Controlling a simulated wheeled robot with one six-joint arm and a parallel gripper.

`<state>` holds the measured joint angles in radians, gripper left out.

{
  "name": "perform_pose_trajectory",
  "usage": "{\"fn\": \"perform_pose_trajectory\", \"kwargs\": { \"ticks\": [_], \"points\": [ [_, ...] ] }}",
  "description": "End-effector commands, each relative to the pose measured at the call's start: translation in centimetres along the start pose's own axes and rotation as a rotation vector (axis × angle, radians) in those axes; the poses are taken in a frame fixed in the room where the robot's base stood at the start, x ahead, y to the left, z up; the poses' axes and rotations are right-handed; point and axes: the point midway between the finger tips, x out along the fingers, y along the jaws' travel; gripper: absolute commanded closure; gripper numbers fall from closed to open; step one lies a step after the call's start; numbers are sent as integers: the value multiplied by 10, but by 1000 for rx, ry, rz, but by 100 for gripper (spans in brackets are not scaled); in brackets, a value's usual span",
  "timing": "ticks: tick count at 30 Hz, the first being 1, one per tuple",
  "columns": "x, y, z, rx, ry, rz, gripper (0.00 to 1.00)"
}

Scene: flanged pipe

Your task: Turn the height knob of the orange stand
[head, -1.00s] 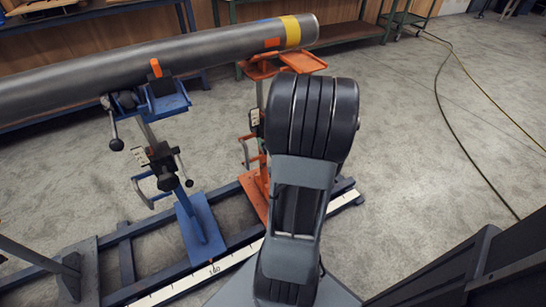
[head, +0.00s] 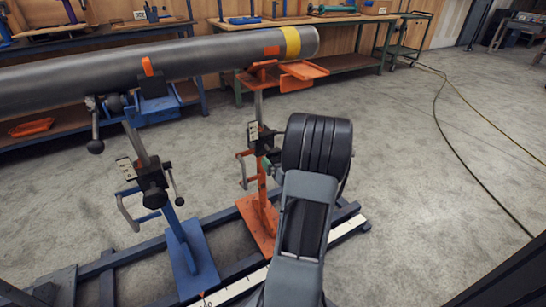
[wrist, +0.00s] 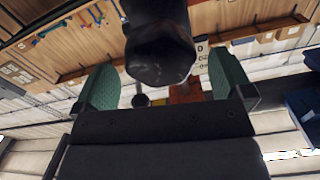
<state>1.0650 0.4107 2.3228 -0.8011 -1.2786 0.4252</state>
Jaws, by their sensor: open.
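The orange stand (head: 262,212) stands on the rail frame under the right end of the pipe. Its black clamp block (head: 266,139) sits midway up the post; my arm partly covers that area. A green fingertip of my gripper (head: 266,168) shows beside the post, just below the block. In the wrist view my gripper (wrist: 164,82) is open, with one green finger on each side. A dark faceted part, apparently the height knob (wrist: 160,60), reaches from the top into the space between the fingers. I cannot tell whether they touch it. An orange part (wrist: 187,90) shows behind.
A long grey pipe (head: 190,57) with a yellow band rests across the orange stand and the blue stand (head: 187,250) to the left. The rail frame (head: 110,262) lies on the floor. Workbenches line the back wall. Open floor (head: 430,200) lies to the right, with a hose.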

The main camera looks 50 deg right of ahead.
Motion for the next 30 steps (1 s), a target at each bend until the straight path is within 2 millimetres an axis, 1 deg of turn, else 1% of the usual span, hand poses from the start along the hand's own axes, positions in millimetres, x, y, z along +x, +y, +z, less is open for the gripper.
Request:
{"fn": "perform_pose_trajectory", "kwargs": {
  "ticks": [1,3,9,15,22,23,30],
  "points": [
    [9,-1,2,-2,1,-4,2],
    [19,-1,2,0,1,-2,2],
    [38,0,1,-1,0,-1,2],
    [44,0,0,0,0,1,2],
    [44,0,0,0,0,1,2],
    [44,0,0,0,0,1,3],
    [44,0,0,0,0,1,26]
  ]
}}
